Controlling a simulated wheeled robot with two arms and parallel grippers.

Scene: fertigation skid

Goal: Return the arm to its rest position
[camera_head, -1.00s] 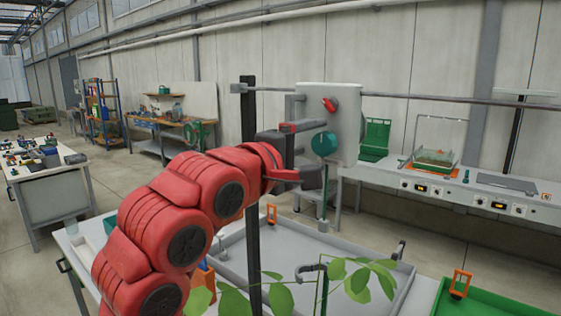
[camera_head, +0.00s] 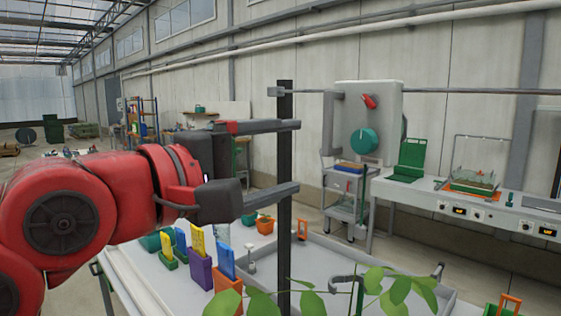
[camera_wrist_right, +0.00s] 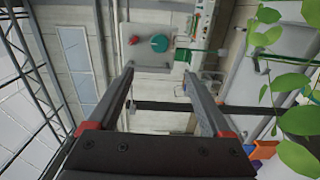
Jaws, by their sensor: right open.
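My right arm (camera_head: 120,197), red with dark joint caps, reaches in from the left of the head view. Its dark grey right gripper (camera_head: 298,156) is open, with two fingers spread one above the other and nothing between them. The fingers appear close to the dark upright post (camera_head: 285,215); whether they touch it I cannot tell. The right wrist view shows the same open jaws (camera_wrist_right: 159,74), with the control box in the background beyond the fingertips. My left gripper is not in view.
A grey control box (camera_head: 385,98) with a red switch (camera_head: 368,101) and teal knob (camera_head: 363,141) hangs right of the gripper. Below are a grey tray (camera_head: 325,262), leafy plants (camera_head: 400,288), and coloured holders (camera_head: 201,272) with cards. A bench (camera_head: 470,205) stands at right.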

